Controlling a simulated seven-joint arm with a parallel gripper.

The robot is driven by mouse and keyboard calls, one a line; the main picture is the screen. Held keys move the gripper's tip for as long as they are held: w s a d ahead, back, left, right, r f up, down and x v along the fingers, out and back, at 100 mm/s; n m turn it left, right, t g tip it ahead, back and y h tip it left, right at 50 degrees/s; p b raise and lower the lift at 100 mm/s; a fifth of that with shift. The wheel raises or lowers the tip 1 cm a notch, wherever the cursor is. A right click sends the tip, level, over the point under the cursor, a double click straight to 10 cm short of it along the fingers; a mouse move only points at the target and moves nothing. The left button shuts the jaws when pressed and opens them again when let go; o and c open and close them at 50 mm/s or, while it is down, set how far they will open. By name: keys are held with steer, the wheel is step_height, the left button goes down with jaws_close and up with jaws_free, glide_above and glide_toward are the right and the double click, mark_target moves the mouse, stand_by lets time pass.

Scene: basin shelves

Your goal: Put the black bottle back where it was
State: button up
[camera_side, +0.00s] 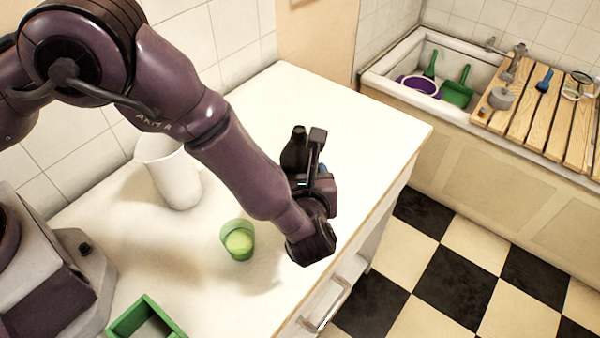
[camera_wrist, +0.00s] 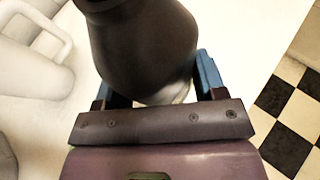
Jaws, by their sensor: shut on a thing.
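The black bottle (camera_side: 294,152) stands out behind my gripper in the side view, with its neck up and its lower part hidden by my arm. In the wrist view the dark bottle (camera_wrist: 140,45) fills the upper middle, between the blue fingers of my gripper (camera_wrist: 155,85). My gripper (camera_side: 321,170) is shut on the bottle, over the right part of the white counter (camera_side: 270,100). I cannot tell whether the bottle's base touches the counter.
A white pitcher (camera_side: 170,172) stands left on the counter; it also shows in the wrist view (camera_wrist: 35,50). A green cup (camera_side: 238,240) is nearer, and a green open box (camera_side: 145,318) is at the front. A basin (camera_side: 400,60) with a slatted wooden board (camera_side: 530,105) is beyond. The counter's back is clear.

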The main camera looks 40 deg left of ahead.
steer(key=shift+f, duration=0.6)
steer(key=o, duration=1.1)
steer(key=shift+f, duration=0.1)
steer(key=shift+d, duration=0.1)
